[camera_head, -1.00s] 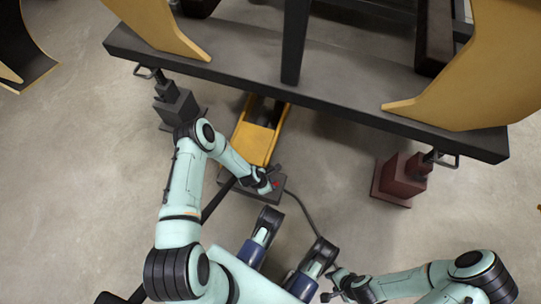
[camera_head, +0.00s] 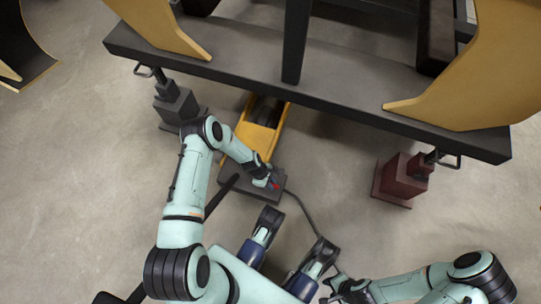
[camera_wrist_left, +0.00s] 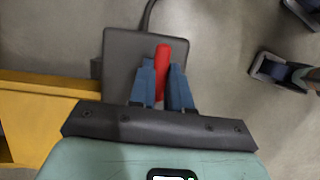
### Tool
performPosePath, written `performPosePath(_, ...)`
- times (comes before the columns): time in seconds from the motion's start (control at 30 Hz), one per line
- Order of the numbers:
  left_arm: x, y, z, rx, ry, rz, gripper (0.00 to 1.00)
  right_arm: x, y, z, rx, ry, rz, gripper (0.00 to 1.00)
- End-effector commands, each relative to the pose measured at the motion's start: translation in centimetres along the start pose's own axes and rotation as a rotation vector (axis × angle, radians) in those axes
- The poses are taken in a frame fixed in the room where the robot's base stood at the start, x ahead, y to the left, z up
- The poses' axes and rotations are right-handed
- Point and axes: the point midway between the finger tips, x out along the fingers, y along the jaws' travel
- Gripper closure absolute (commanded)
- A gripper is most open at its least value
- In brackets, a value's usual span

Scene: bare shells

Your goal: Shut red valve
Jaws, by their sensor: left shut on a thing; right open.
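The red valve (camera_head: 276,186) is on the dark block at the near end of a yellow jack (camera_head: 262,133). In the left wrist view the valve (camera_wrist_left: 163,60) shows as a red handle over the dark plate (camera_wrist_left: 120,62). My left gripper (camera_wrist_left: 163,82) has its two blue fingers on either side of the handle and is shut on it. The handle's far end sticks out beyond the fingertips. In the head view this gripper (camera_head: 271,183) hides part of the valve. My right gripper (camera_head: 332,290) is open and empty low in the picture, away from the valve.
A dark beam (camera_head: 350,97) of a large frame spans above the jack. A grey stand (camera_head: 177,105) is at the left and a dark red stand (camera_head: 400,180) at the right. A black hose (camera_head: 302,208) runs from the block. Floor between is clear.

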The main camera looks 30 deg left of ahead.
Motion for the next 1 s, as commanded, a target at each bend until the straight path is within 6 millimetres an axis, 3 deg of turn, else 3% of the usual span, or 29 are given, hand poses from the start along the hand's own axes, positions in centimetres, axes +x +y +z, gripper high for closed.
performPosePath(0.5,0.09,0.03,-0.08,0.031,0.003,-0.007,1.00,0.02,0.01,0.02,0.000,-0.001,0.000,0.57)
performPosePath(0.53,0.09,0.02,-0.08,0.031,0.003,-0.007,0.78,0.02,0.01,0.02,0.000,-0.001,0.000,0.57)
performPosePath(0.6,0.09,0.02,-0.08,0.030,0.003,-0.007,0.57,0.02,0.00,0.02,0.000,-0.001,0.000,0.57)
performPosePath(1.0,-0.85,0.04,-0.04,0.026,0.002,-0.008,0.57,-0.28,-0.28,-0.29,-0.004,0.013,-0.006,0.57)
